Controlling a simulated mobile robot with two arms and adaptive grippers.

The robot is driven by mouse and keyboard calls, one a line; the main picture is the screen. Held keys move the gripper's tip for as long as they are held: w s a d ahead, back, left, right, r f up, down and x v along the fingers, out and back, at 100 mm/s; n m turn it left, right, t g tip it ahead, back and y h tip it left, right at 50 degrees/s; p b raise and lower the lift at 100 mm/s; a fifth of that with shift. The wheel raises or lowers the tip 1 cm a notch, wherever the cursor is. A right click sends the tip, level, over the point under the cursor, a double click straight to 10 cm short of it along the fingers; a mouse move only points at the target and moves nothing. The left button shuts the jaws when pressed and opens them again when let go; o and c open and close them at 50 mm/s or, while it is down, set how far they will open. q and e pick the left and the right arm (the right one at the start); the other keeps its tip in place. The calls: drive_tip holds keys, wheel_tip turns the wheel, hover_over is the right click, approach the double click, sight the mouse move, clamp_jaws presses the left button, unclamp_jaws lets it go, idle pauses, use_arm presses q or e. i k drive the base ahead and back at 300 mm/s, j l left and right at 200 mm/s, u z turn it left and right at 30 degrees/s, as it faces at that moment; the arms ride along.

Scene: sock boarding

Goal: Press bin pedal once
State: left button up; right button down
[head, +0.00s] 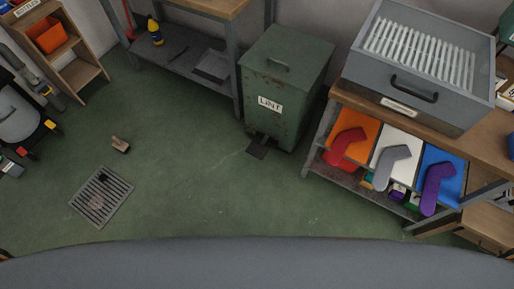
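The bin (285,92) is a dark green metal box with rust marks and a label that seems to read "LINT". It stands on the green floor at the middle back in the head view. Its lid (290,56) is closed and has a handle on top. The dark pedal (257,148) sticks out low at the bin's front, close to the floor. Nothing touches the pedal. Neither of my grippers shows clearly in the head view.
A workbench (330,122) with a grey slatted box (398,102) and orange, white and blue panels holding sock-shaped forms stands right of the bin. A shelf bench (185,60) stands left of it. A floor drain (101,196) and a small brush (121,145) lie left. The floor before the bin is clear.

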sight(259, 151)
drive_tip(key=i+j+z, duration=0.25)
drive_tip(key=i+j, duration=0.4)
drive_tip(key=i+j+z, duration=0.2)
drive_tip(key=i+j, duration=0.4)
drive_tip(key=j, duration=0.15)
